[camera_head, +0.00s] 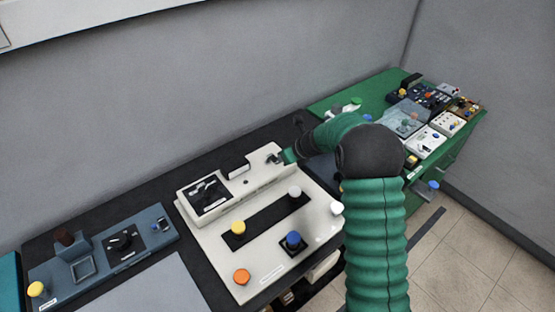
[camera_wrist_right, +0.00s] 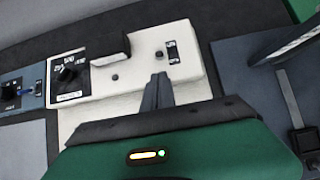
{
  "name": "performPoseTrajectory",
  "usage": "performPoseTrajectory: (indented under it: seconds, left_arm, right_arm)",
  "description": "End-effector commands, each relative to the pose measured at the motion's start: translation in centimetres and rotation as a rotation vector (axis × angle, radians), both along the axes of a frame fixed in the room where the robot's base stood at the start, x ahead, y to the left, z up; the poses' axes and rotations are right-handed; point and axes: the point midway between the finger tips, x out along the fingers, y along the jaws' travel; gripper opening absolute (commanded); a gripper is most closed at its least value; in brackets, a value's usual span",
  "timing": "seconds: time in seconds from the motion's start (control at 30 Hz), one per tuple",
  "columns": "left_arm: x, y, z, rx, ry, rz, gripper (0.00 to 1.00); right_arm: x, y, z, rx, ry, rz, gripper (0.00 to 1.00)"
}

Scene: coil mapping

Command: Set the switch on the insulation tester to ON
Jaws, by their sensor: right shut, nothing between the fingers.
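The white console (camera_head: 205,240), which appears to be the insulation tester, stands on the dark bench; its label is too small to read. It has a black dial plate (camera_head: 208,194) on its raised back part, also visible in the right wrist view (camera_wrist_right: 68,80). A small switch on a black plate (camera_wrist_right: 173,51) sits at the right of that raised part; its position is hard to tell. My right gripper (camera_wrist_right: 160,80) is shut and empty, its fingertips just in front of the switch plate and small round button (camera_wrist_right: 159,54). My left gripper is not in view.
A black block (camera_wrist_right: 110,51) stands between dial and switch. Yellow (camera_head: 238,228), white, blue (camera_head: 293,239) and orange (camera_head: 241,276) knobs are on the console's front. A blue-grey device (camera_head: 105,252) is at left. A green bench (camera_head: 375,92) with several devices is at right.

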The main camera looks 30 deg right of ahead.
Motion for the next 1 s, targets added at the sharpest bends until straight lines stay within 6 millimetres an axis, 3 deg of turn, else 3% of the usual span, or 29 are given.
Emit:
performPoseTrajectory:
  seconds: [0.2, 0.4, 0.87, 1.0]
  left_arm:
    - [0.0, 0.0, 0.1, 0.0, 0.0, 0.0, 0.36]
    - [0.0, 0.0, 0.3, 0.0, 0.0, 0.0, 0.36]
    - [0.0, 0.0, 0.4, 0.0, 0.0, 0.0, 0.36]
    - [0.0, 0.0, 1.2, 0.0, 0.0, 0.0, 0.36]
  right_arm:
    - [2.7, 0.4, -3.6, 0.001, 0.003, 0.003, 0.0]
    - [4.7, 0.6, -5.9, -0.001, 0.002, 0.002, 0.0]
    - [5.2, 0.5, -6.6, -0.001, 0.001, 0.002, 0.0]
    - [5.0, 0.5, -6.2, -0.001, 0.012, 0.002, 0.0]
